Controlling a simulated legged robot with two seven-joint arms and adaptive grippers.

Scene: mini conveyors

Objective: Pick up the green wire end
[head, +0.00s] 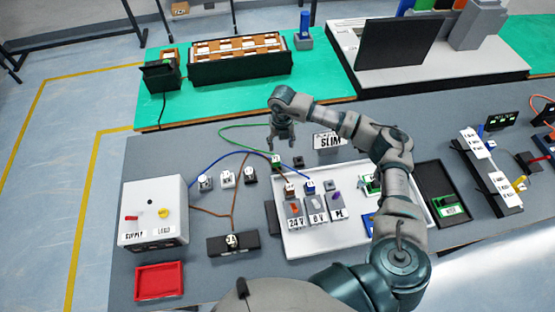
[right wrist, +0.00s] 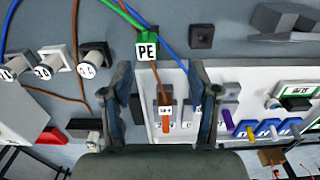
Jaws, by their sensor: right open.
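My right gripper (head: 283,142) is open and empty, pointing down above the grey table. The green wire (head: 232,127) arcs up from the left and comes down to its end, a green block with a white "PE" label (head: 276,160), just below my gripper in the head view. In the right wrist view this PE end (right wrist: 147,48) lies beyond the fingertips, between the lines of the two fingers (right wrist: 158,88) and apart from them. My left gripper is not in view.
A white tray (head: 345,238) holds terminals marked 24V, 0V and PE. Blue (head: 240,154) and brown wires (head: 233,200) run close by. A supply box (head: 153,205) and red tray (head: 160,281) stand at left. A small dark block (head: 298,162) sits nearby.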

